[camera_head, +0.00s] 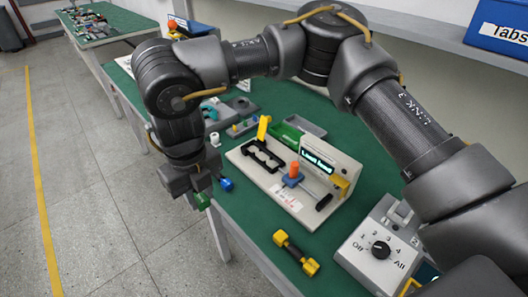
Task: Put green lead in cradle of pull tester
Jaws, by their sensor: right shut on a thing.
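My right arm enters from the right, arches over the table and hangs down at the left. Its gripper (190,184) is shut on a small green piece (202,200), the green lead, at the table's left edge. The pull tester (285,207) stands to the right, a pale base with an upright display panel. On its base are a black bracket (260,160) and a blue block with an orange knob (294,172). I cannot tell which part is the cradle. No lead shows in either. My left gripper is not in view.
A blue piece (226,184) shows beside the gripper. A yellow-and-black tool (296,252) lies in front of the tester. A dial box (372,262) stands at the lower right. A green tray (287,135) and small parts lie behind. The tester's front left is clear green mat.

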